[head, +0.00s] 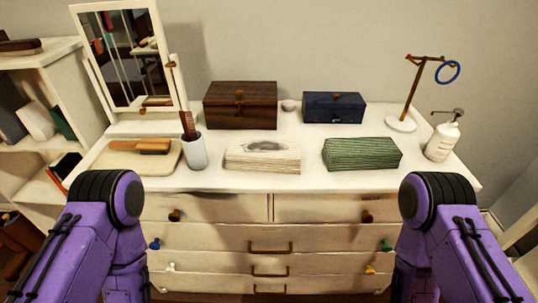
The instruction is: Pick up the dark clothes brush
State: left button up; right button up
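I cannot tell for sure which thing is the dark clothes brush. A brown brush-like thing (142,146) lies flat on a beige tray (112,163) at the left of the dresser top. A dark reddish-brown, comb-like thing (188,124) stands upright in a white cup (195,152) beside the tray. A dark brown, long object (18,46) lies on top of the shelf unit at the far left, too small to make out. My two purple arms come in from the lower left and lower right. Both grippers are out of view.
The white dresser (210,207) holds a mirror (127,56), a brown box (240,105), a blue box (334,107), a pale box (262,157), a green box (361,153), a ring stand (402,123) and a pump bottle (442,141). The front strip is clear.

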aim_at(17, 48)
jog(key=u, duration=1.45)
